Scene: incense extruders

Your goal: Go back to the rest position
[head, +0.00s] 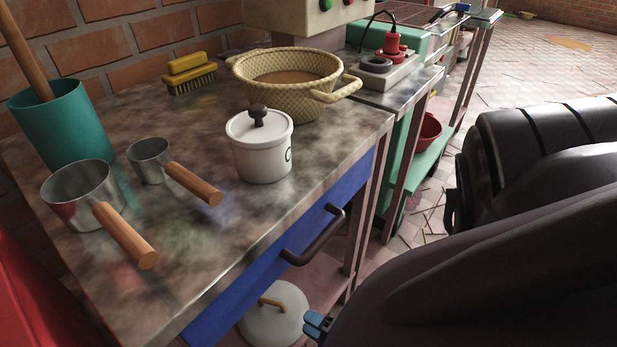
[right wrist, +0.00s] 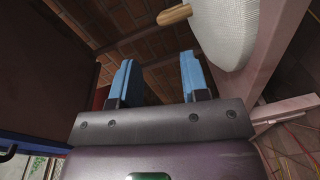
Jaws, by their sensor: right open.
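My right gripper (head: 316,323) shows only as blue fingertips at the bottom of the head view, low beside the workbench. In the right wrist view its two blue fingers (right wrist: 156,78) stand apart with nothing between them. My right arm's dark links fill the right side of the head view and hide the rest of that hand. My left gripper does not show in either view.
The stained workbench (head: 180,255) bears a white lidded jar (head: 262,157), a woven basket (head: 283,104), two metal scoops and a teal cup (head: 68,125). Its blue drawer (head: 250,280) has a dark handle (head: 315,240).

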